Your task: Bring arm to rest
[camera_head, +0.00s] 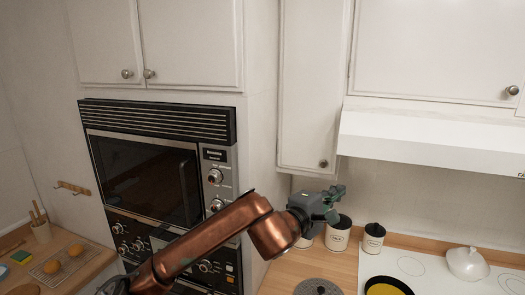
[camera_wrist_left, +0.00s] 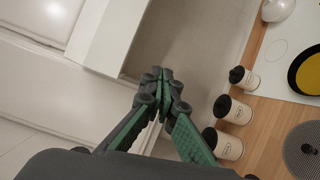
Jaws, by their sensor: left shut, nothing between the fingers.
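My left arm comes in from the lower left in the head view, bent at a copper-coloured elbow, in front of the wall ovens (camera_head: 150,180). My left gripper (camera_head: 335,202) is at the arm's end, above the counter and in front of the canisters. In the left wrist view the gripper (camera_wrist_left: 163,75) has its green-and-black fingers together at the tips, with nothing between them. The oven doors appear shut, though my arm hides part of the lower oven. My right gripper is not in view.
White-and-black canisters (camera_head: 372,238) stand on the wooden counter close to my left gripper. A white cooktop (camera_head: 420,270) with a pan (camera_head: 387,286) and a white lidded dish (camera_head: 467,263) lies to the right. A range hood (camera_head: 430,140) juts out above. Eggs or buns sit on a rack at far left.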

